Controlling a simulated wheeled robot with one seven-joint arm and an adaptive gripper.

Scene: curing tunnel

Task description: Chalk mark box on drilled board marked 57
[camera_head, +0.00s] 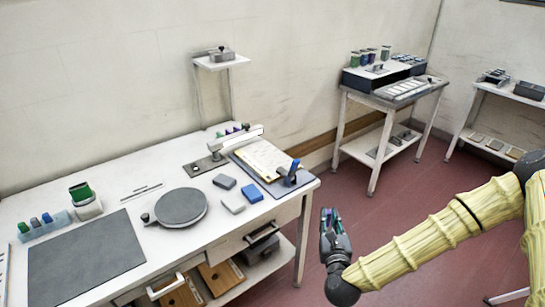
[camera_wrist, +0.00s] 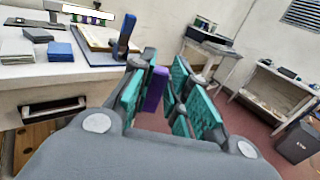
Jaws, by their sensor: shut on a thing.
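My gripper (camera_head: 333,222) is in the air to the right of the white workbench (camera_head: 293,196), beyond its front right corner. In the wrist view my gripper (camera_wrist: 168,90) has its teal-padded fingers around a purple block-like piece (camera_wrist: 155,88), which looks like the chalk; its lower end is partly hidden by the fingers. Brown boards (camera_head: 222,277) with dark marks lie on the shelf below the bench. Any number on them is too small to read, so I cannot tell which is marked 57.
On the bench are a round grey turntable (camera_head: 181,207), a dark mat (camera_head: 84,258), a blue block (camera_head: 252,192) and a clipboard (camera_head: 265,160) with a blue-handled tool (camera_head: 292,172). A side table (camera_head: 372,100) and another table (camera_head: 508,92) stand behind. Red floor between them is clear.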

